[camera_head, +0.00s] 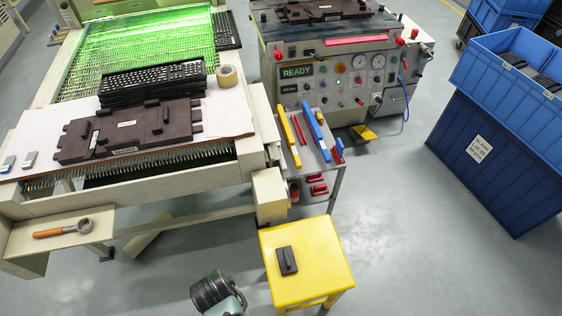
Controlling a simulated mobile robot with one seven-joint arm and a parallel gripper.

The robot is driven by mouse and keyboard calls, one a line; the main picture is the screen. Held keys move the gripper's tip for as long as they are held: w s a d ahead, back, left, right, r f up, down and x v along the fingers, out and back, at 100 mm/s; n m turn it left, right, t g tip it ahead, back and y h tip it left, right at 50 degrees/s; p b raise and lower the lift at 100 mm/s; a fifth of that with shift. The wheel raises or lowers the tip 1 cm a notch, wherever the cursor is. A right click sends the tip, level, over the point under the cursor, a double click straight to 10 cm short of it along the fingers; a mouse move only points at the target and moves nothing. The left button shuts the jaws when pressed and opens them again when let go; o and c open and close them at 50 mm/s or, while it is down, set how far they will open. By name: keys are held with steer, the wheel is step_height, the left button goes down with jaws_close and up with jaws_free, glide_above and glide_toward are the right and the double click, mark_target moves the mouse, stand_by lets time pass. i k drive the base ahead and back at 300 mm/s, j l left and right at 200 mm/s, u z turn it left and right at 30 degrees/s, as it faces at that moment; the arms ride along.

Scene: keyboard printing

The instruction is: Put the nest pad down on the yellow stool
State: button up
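The yellow stool (312,274) stands on the floor at the bottom, right of centre. A small dark block (287,261) with a raised ridge lies flat on the left part of its seat, and nothing is touching it from above. This block looks like the nest pad, though its name cannot be read. A larger dark brown fixture plate (130,131) with raised blocks and a label lies on the white-topped bench. My gripper is not recognisable in the view, so I cannot see whether it is open or shut.
Stacked black keyboards (152,82) and a tape roll (227,76) are on the bench. An orange-handled tool (65,229) lies on a side shelf. The printing machine (340,75) stands behind a tool cart (308,152). Blue crates (497,150) stand right. The floor right of the stool is clear.

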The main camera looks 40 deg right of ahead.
mark_target(322, 252)
steer(key=l, duration=1)
steer(key=i+l, duration=0.15)
steer(key=l, duration=0.85)
steer(key=i+l, duration=0.15)
steer(key=l+z, duration=0.05)
steer(key=l, duration=0.05)
